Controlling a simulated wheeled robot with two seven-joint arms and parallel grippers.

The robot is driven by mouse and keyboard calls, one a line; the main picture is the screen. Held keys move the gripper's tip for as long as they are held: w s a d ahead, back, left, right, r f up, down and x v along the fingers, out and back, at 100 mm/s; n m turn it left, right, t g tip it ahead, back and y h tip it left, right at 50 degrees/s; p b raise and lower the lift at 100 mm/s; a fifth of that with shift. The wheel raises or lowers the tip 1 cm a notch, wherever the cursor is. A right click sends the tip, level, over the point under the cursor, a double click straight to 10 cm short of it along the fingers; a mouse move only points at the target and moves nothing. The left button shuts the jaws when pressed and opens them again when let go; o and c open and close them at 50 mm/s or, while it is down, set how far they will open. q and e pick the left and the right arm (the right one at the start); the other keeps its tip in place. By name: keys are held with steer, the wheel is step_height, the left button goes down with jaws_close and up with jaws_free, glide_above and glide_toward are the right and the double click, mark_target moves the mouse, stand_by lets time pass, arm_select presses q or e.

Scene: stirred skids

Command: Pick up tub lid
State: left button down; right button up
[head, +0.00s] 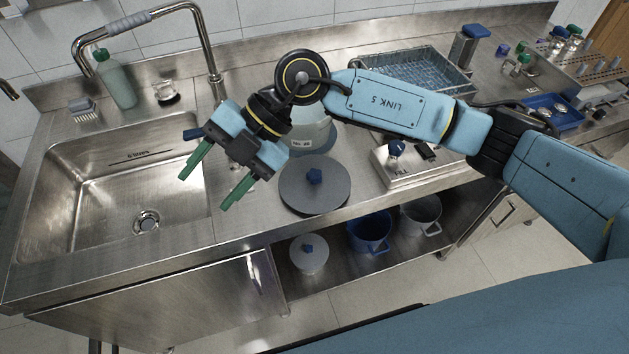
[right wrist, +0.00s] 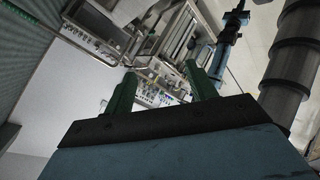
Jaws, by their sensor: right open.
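The tub lid (head: 315,187) is a round grey disc with a blue knob in its middle. It lies flat on the steel counter near the front edge, right of the sink. My right gripper (head: 211,182) is open and empty, with green fingers, left of the lid and over the counter beside the sink. In the right wrist view its two fingers (right wrist: 160,92) stand apart with nothing between them. The lid does not show in that view. A pale tub (head: 312,132) stands behind the lid, partly hidden by my right arm. My left gripper is not in view.
The sink (head: 120,190) with its tall tap (head: 205,50) is at the left. A scale-like box (head: 425,162) stands right of the lid, and a wire basket (head: 420,65) behind. On the lower shelf are a lidded pot (head: 309,258), a blue bucket (head: 369,232) and a grey bucket (head: 420,215).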

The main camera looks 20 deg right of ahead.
steer(key=w+d+f+m+t+h, duration=0.25)
steer(key=w+d+h, duration=0.35)
steer(key=d, duration=0.3)
steer(key=m+h, duration=0.1)
steer(key=h, duration=0.3)
glide_above(315, 173)
step_height(315, 173, down, 6)
steer(key=shift+w+a+f, duration=0.15)
steer(key=f, duration=0.6)
steer(key=shift+s+f+p, duration=0.2)
steer(key=shift+p, duration=0.1)
steer(key=c, duration=1.2)
